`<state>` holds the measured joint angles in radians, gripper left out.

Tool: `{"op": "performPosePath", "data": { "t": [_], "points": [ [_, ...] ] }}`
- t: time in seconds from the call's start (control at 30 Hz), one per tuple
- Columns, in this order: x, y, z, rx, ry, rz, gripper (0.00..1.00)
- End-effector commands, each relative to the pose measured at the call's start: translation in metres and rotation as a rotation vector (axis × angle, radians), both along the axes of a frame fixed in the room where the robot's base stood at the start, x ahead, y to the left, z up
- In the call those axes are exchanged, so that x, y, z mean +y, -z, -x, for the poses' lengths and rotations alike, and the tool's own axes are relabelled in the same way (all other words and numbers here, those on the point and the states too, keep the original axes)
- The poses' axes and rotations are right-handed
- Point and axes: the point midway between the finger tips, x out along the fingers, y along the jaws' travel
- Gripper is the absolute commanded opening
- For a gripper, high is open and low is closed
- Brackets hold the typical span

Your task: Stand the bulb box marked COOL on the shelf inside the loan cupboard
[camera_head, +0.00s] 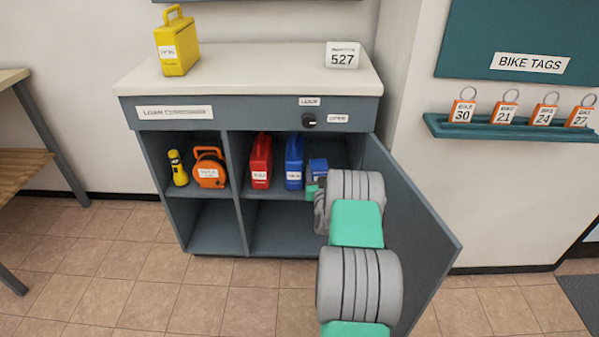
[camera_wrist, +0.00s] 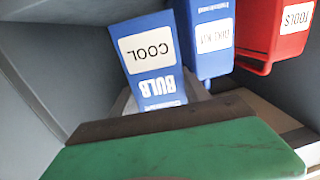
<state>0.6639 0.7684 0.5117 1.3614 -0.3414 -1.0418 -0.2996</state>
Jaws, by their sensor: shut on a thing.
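The bulb box (camera_head: 318,168) is small and blue, inside the upper right compartment of the loan cupboard (camera_head: 221,113), near its right side. In the wrist view the box (camera_wrist: 150,60) shows upside down with a white COOL label and the word BULB. My gripper (camera_head: 313,188) reaches into the compartment and is shut on the box. The green and brown gripper parts hide the box's lower end, so I cannot tell whether it touches the shelf (camera_head: 272,193). The cupboard door (camera_head: 412,240) stands open to the right.
A blue case (camera_head: 294,163) stands just left of the box, and a red case (camera_head: 261,162) beyond it. A torch (camera_head: 178,168) and an orange reel (camera_head: 209,168) share the left compartment. My arm passes close to the open door. A yellow case (camera_head: 176,46) stands on top.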

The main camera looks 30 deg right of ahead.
Motion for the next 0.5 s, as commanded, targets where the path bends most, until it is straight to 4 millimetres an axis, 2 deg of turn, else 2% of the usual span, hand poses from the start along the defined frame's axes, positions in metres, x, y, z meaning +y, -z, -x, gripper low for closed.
{"op": "performPosePath", "data": {
  "t": [0.03, 0.3, 0.4, 0.5],
  "points": [
    [-0.011, -0.018, -0.007, -0.004, 0.008, 0.007, 0.12],
    [-0.075, -0.062, -0.029, -0.004, 0.089, 0.003, 0.12],
    [-0.085, -0.058, -0.03, -0.003, 0.105, -0.003, 0.12],
    [-0.086, -0.034, -0.03, 0.0, 0.108, -0.004, 0.12]
  ]
}}
